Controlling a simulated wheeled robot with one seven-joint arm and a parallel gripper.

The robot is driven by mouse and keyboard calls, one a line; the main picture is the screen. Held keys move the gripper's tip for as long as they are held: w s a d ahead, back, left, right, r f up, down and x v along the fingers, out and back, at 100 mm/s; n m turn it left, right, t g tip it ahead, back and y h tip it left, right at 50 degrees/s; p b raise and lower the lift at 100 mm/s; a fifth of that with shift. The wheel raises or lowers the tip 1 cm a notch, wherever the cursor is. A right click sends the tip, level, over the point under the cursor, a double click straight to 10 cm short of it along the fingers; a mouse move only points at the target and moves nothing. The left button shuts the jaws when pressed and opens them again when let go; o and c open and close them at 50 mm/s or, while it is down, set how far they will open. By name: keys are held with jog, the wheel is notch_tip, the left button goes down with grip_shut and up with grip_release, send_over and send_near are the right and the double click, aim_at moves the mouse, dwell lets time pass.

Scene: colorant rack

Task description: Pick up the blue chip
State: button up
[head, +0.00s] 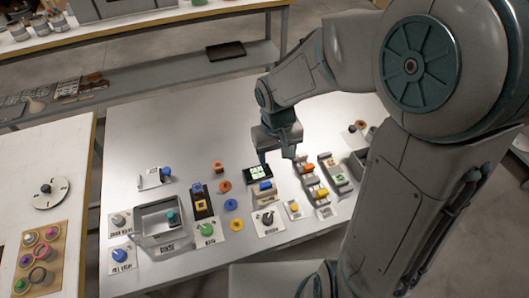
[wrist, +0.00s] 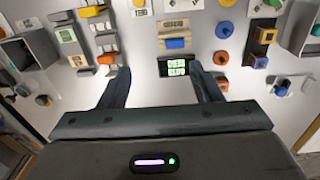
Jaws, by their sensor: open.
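The blue chip (head: 231,205) is a flat round disc on the white table in the head view. It lies between an orange disc (head: 224,187) and a yellow disc (head: 237,223). In the wrist view the blue chip (wrist: 224,29) is at the upper right, ahead of and to the right of the fingers. My gripper (head: 278,159) is open and empty, above the table behind the green-lit display (head: 260,173). In the wrist view my gripper's fingers (wrist: 160,72) are spread on either side of the display (wrist: 178,66). The gripper is apart from the chip.
A blue block (head: 265,187) sits on a stand by the display. A dark holder (head: 201,209) with a yellow piece stands left of the discs. A grey rinse bin (head: 149,240) is farther left. Racks with orange pieces (head: 308,168) stand right. The table's back left is clear.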

jog(key=a+f, duration=0.1)
jog(key=a, duration=0.1)
send_over(266, 183)
jog(key=f, duration=0.6)
jog(key=s+f, duration=0.1)
jog(key=f, duration=0.2)
jog(key=shift+d, duration=0.15)
jog(key=shift+w+a+f, duration=0.1)
jog(key=shift+w+f, duration=0.1)
jog(key=shift+f, duration=1.1)
jog(key=shift+w+a+f, duration=0.1)
jog(key=shift+w+f, duration=0.1)
jog(key=shift+f, duration=1.1)
jog(key=c, duration=1.1)
